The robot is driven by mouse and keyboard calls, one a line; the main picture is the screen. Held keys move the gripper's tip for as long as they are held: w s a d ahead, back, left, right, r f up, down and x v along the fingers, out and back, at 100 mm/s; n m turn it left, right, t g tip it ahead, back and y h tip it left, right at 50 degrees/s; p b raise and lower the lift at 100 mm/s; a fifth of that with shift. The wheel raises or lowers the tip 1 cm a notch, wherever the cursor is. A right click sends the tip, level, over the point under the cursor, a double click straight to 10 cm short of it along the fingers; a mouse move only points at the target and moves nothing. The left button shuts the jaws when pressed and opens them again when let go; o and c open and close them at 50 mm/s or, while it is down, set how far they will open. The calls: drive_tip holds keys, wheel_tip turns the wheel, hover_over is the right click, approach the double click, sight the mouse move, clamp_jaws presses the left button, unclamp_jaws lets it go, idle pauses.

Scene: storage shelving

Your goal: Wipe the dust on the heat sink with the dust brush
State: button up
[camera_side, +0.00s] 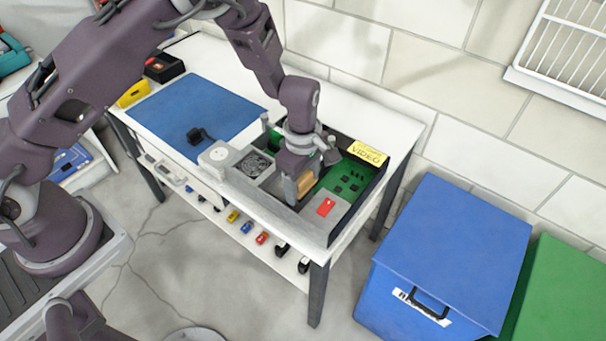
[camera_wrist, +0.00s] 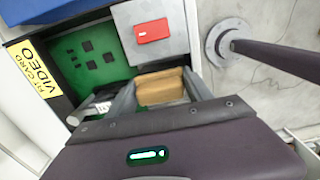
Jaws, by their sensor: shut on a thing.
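My gripper (camera_side: 305,188) is inside the open computer case (camera_side: 345,225) on the white table, pointing down. It is shut on a tan block, which looks like the dust brush (camera_side: 308,183). In the wrist view the brush (camera_wrist: 160,87) sits between the two grey fingers, near the grey box with a red label (camera_wrist: 152,31). I cannot make out the heat sink or any dust; the gripper and brush cover part of the case. Whether the brush touches a surface below cannot be told.
A green board (camera_side: 348,175) with black chips and a yellow VIDEO label (camera_side: 367,153) are at the case's right. A fan (camera_side: 254,165) is to the gripper's left. A blue mat (camera_side: 197,112) with a small black object lies further left. A blue bin (camera_side: 440,255) stands right of the table.

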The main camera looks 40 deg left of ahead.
sight(282, 184)
drive_tip(key=a, duration=0.2)
drive_tip(key=shift+a, duration=2.4)
drive_tip(key=shift+d+r, duration=0.1)
drive_tip(key=shift+d, duration=3.4)
drive_tip(key=shift+s, duration=0.35)
drive_tip(key=shift+s+a+r, duration=0.1)
drive_tip(key=shift+s+a, duration=0.05)
drive_tip(key=shift+a, duration=0.1)
drive_tip(key=shift+a+f, duration=0.35)
drive_tip(key=shift+a, duration=0.1)
drive_tip(key=shift+a+r, duration=0.15)
drive_tip(key=shift+a, duration=0.8)
drive_tip(key=shift+a+r, duration=0.1)
drive_tip(key=shift+a, duration=0.8)
drive_tip(key=shift+a+f, duration=0.2)
drive_tip(key=shift+a, duration=0.2)
drive_tip(key=shift+a+r, duration=0.1)
drive_tip(key=shift+a, duration=0.5)
drive_tip(key=shift+d, duration=0.9)
drive_tip(key=shift+d+r, duration=0.1)
drive_tip(key=shift+d, duration=0.25)
drive_tip(key=shift+d+r, duration=0.15)
drive_tip(key=shift+d, duration=2.15)
drive_tip(key=shift+r, duration=3.75)
